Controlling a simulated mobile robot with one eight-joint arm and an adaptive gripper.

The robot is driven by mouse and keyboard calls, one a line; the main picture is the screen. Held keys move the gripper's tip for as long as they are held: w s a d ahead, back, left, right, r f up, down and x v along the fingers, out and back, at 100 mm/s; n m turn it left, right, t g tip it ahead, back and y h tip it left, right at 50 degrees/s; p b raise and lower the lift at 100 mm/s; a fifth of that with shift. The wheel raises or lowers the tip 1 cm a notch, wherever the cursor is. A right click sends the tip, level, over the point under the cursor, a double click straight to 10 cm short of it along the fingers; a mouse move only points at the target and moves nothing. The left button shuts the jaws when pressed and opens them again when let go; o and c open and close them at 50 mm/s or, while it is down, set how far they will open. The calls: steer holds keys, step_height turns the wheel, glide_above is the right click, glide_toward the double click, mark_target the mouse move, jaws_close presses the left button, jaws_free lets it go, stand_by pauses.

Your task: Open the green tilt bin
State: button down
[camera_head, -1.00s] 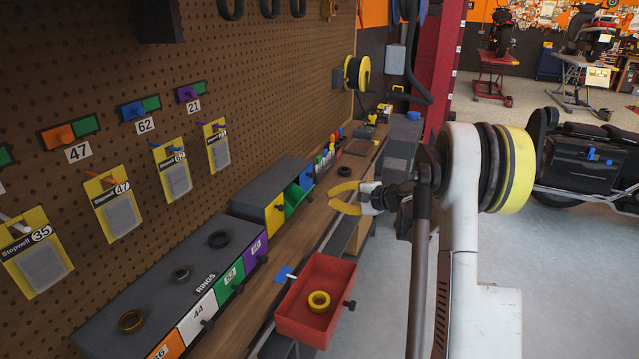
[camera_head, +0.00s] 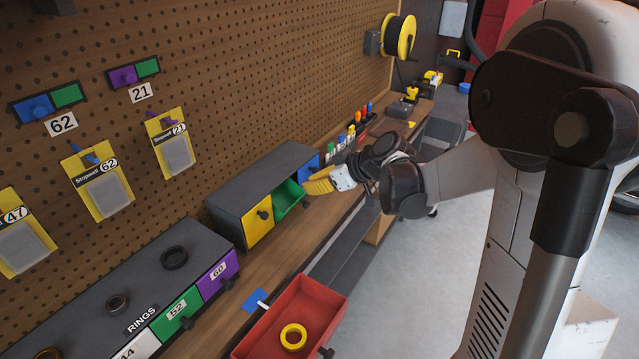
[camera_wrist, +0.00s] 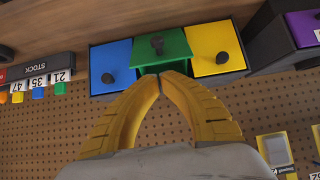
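The green tilt bin (camera_head: 288,197) sits between the yellow bin (camera_head: 258,222) and the blue bin (camera_head: 308,173) in a grey cabinet. Its front leans out at the top, leaving it partly open. In the wrist view the green bin (camera_wrist: 176,43) shows its front and dark knob, with the picture turned about upside down. My gripper (camera_wrist: 163,75) has its yellow fingertips together at the bin's open upper edge. I cannot tell whether they touch it. In the head view my gripper (camera_head: 308,187) is just right of the green bin.
A red tray (camera_head: 255,342) with a yellow ring (camera_head: 293,337) is at the front. The grey RINGS cabinet (camera_head: 140,285) stands at the left. Pegboard (camera_head: 230,90) rises behind the bench. Small bottles and tools stand beyond the blue bin.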

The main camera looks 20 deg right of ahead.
mark_target(303, 193)
steer(key=b+x, duration=0.1)
steer(key=x, duration=0.4)
steer(key=shift+w+f+b, duration=0.2)
steer(key=shift+w+b, duration=0.05)
steer(key=shift+b, duration=0.1)
steer(key=shift+s+d+f, duration=0.35)
steer(key=shift+s+d, duration=0.1)
steer(key=shift+s, duration=0.2)
steer(key=shift+r, duration=0.1)
